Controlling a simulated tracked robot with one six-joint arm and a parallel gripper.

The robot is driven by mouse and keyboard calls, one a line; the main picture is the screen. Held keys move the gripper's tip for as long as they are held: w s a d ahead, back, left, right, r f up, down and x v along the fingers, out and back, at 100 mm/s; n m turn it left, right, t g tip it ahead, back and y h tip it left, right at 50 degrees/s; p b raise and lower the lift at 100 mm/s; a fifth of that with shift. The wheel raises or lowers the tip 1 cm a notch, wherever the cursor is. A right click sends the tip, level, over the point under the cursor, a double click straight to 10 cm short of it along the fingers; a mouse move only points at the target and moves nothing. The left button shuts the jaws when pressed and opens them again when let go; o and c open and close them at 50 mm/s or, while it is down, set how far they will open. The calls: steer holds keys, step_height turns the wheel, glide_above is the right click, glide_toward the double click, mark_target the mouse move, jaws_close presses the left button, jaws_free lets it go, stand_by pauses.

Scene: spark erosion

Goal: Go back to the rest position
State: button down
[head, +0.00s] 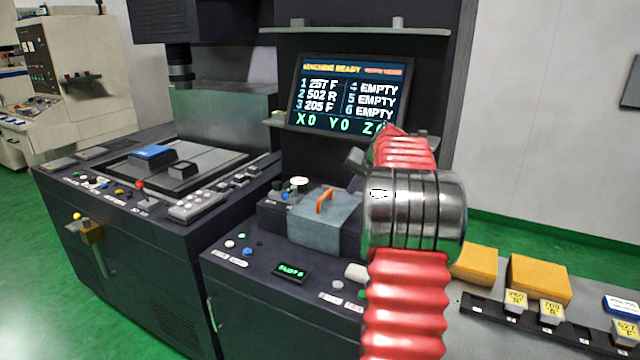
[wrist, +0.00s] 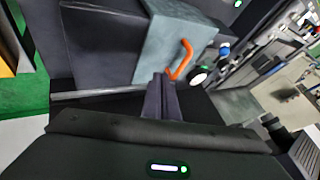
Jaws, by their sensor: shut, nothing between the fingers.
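In the wrist view my gripper (wrist: 164,78) shows with its two dark fingers together and nothing between them. It points toward a blue-grey box (wrist: 160,40) with an orange handle (wrist: 183,62); the fingertips appear close to the handle, but I cannot tell the gap. In the head view my red arm with its metal joint rises in front of the machine and hides most of the gripper. The box (head: 308,232) sits on the dark console left of my arm, its orange handle (head: 325,200) upright on top.
A screen (head: 345,95) reads MACHINE READY, with slots 1 to 3 filled and 4 to 6 EMPTY. A control panel (head: 195,207) stands left. At right are yellow blocks (head: 540,278) and a dark rack (head: 490,309) with labelled holders. Green floor (head: 30,260) is open at left.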

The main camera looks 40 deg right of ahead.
steer(key=s+a+f+g+y, duration=0.1)
steer(key=s+a+f+g, duration=0.1)
steer(key=s+a+f, duration=0.4)
steer(key=s+a+r+n, duration=0.1)
steer(key=s+a+n, duration=0.3)
steer(key=a, duration=1.2)
steer(key=s+a+r+n+y, duration=0.1)
steer(key=s+a+n, duration=0.3)
steer(key=s+a, duration=0.5)
steer(key=s+a+r+n, duration=0.1)
steer(key=s+a+n, duration=0.3)
steer(key=a, duration=2)
steer(key=shift+s+r+n+y, duration=0.2)
steer(key=shift+s+n+y, duration=0.15)
steer(key=shift+s, duration=0.9)
